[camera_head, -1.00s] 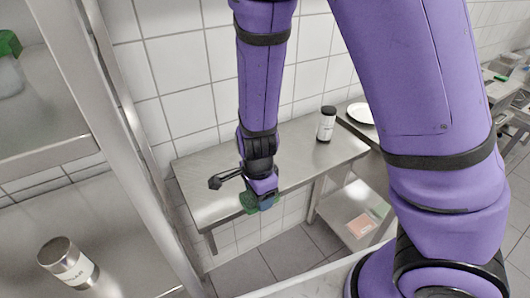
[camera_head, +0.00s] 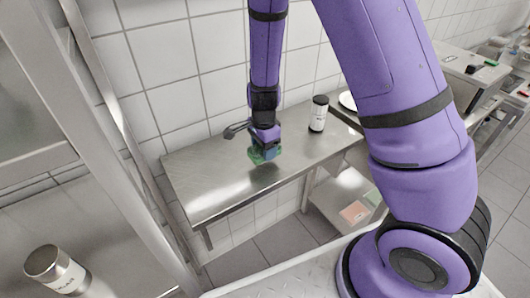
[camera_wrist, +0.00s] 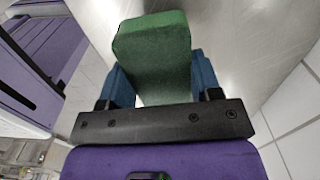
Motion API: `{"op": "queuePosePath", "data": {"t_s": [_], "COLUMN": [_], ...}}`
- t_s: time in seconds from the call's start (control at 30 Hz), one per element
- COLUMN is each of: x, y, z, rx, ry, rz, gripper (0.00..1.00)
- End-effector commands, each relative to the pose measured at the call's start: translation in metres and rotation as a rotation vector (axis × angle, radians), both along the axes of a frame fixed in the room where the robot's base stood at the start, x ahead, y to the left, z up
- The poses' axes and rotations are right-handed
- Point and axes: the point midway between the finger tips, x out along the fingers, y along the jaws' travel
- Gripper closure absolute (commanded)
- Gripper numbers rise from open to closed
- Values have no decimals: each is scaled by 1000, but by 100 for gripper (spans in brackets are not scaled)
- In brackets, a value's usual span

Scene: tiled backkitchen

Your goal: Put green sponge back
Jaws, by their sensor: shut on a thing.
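The green sponge (camera_wrist: 155,55) is held between the blue fingers of my gripper (camera_wrist: 160,82) in the wrist view. In the head view my gripper (camera_head: 266,155) points down over the left half of the steel table (camera_head: 205,180), with the sponge (camera_head: 257,155) at its tips. My gripper is shut on the sponge. Whether the sponge touches the tabletop cannot be told.
A dark-lidded white jar (camera_head: 319,114) stands at the table's back right, near a white plate (camera_head: 347,101). A steel shelf post (camera_head: 110,150) rises at the left, with a metal-lidded jar (camera_head: 57,271) beside it. A pink item (camera_head: 354,212) lies on the lower shelf.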

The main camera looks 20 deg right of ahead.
Motion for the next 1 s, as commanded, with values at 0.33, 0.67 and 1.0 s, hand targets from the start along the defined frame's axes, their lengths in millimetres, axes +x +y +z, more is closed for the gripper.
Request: {"op": "queuePosePath", "data": {"t_s": [0.33, 0.67, 1.0], "x": [13, 13, 13], "y": [-11, -9, -9], "z": [-18, -37, -37], "rx": [-1, 0, 0], "ry": [4, 0, 0], "rz": [-1, 0, -1], "gripper": [61, 61, 16]}}
